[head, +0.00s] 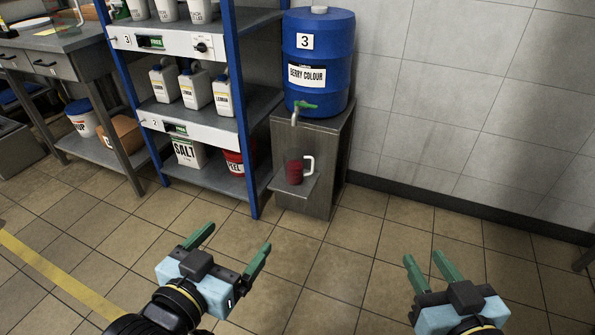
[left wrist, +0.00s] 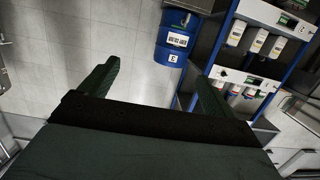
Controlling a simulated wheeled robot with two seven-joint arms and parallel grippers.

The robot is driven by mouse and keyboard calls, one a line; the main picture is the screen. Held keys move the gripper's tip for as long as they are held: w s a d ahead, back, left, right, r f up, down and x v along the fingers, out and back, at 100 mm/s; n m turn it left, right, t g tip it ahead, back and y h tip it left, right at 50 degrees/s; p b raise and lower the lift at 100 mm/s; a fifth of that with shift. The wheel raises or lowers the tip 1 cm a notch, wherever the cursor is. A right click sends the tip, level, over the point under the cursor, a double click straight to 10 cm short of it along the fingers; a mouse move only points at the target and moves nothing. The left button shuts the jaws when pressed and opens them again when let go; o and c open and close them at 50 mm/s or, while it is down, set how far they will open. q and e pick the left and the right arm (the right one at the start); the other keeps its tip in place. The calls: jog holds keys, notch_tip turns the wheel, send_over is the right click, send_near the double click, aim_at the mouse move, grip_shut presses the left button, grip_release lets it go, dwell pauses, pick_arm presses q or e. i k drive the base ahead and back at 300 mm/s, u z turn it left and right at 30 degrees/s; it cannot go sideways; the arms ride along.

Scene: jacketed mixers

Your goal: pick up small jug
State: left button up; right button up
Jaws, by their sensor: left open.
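The small jug (head: 295,172) is dark red with a white handle on its right side. It stands upright on a small metal ledge (head: 294,187) at the front of a metal stand, below the green tap of a blue barrel. My left gripper (head: 229,243) is open and empty, nearer to me than the jug and lower left of it in the head view. My right gripper (head: 430,268) is at the lower right of the head view, apart from the jug, with its fingers apart and nothing between them. I cannot make out the jug in the left wrist view.
The blue barrel (head: 318,62), labelled Berry Colour, sits on the metal stand (head: 308,140); it also shows in the left wrist view (left wrist: 171,40). A shelf rack with blue posts (head: 244,130) stands close left of the jug. The tiled floor (head: 350,250) before the stand is clear.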

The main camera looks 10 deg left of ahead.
aim_at(300, 167)
jog(key=u, duration=0.7)
jog(key=i, duration=0.65)
jog(key=u, duration=0.65)
jog(key=i, duration=0.8)
jog(key=z, duration=0.8)
jog(key=i, duration=0.5)
jog(key=z, duration=0.5)
